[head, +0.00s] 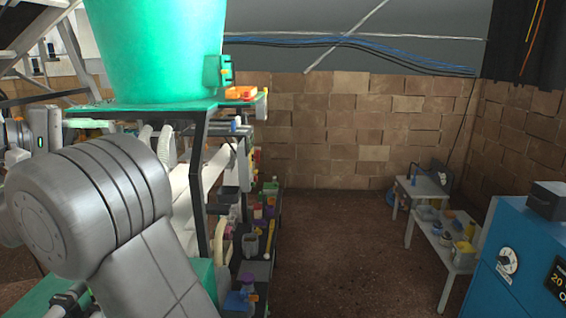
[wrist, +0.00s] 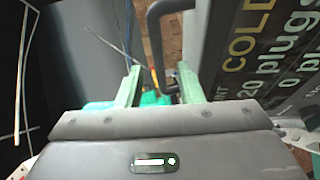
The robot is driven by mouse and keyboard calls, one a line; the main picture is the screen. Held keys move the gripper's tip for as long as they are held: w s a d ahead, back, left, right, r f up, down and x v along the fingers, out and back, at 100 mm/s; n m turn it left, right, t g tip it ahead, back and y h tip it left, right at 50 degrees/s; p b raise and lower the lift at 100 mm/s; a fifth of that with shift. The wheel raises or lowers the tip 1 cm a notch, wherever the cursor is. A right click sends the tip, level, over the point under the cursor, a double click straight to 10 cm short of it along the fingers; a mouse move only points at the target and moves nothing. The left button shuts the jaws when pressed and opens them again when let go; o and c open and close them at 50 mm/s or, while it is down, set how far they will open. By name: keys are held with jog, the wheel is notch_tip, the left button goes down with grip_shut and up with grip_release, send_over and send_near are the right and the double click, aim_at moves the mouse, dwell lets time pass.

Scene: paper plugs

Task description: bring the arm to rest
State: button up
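My gripper (wrist: 159,80) shows in the wrist view with its two pale green fingers apart. I see nothing clearly held between them; a thin yellow-and-red strip and a green surface show in the gap behind. In the head view my grey arm fills the lower left, and my gripper cannot be made out there.
In the wrist view a dark panel with lettering (wrist: 265,60) stands close on the right, and a grey bent handle (wrist: 155,25) lies ahead. In the head view a green bucket (head: 155,50) stands on a rack at left, a blue machine (head: 525,260) at right. Floor between (head: 335,240) is clear.

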jog(key=shift+p+x, duration=0.35)
jog(key=shift+x, duration=2.25)
